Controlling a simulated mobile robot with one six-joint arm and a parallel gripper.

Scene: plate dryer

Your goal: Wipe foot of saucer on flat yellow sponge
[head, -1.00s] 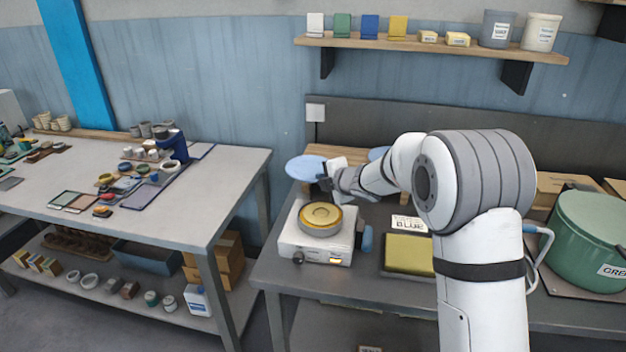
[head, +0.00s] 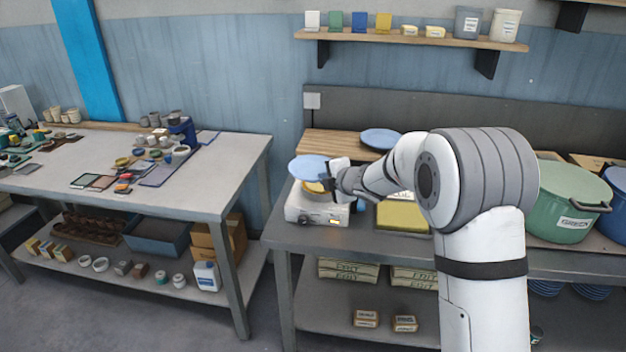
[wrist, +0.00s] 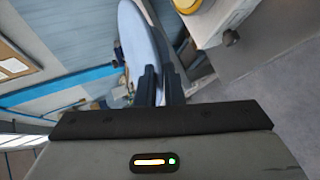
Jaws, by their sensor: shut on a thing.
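My gripper (head: 331,178) is shut on the rim of a light blue saucer (head: 308,167). The saucer is held roughly level, above or just in front of the white machine with a round yellow top (head: 313,187). In the wrist view the saucer (wrist: 138,40) stands between my fingers (wrist: 159,85). A flat yellow sponge (head: 403,217) lies on a dark tray on the bench, right of the machine and partly behind my arm. A second blue saucer (head: 380,138) lies on the wooden board at the back. The underside of the held saucer is hidden in the head view.
The white machine (head: 318,212) stands at the bench's left end. A green pot (head: 566,200) stands at the right. A wooden board (head: 335,143) lies along the wall. A shelf (head: 420,40) hangs above. A cluttered table (head: 215,180) is at left, across a gap.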

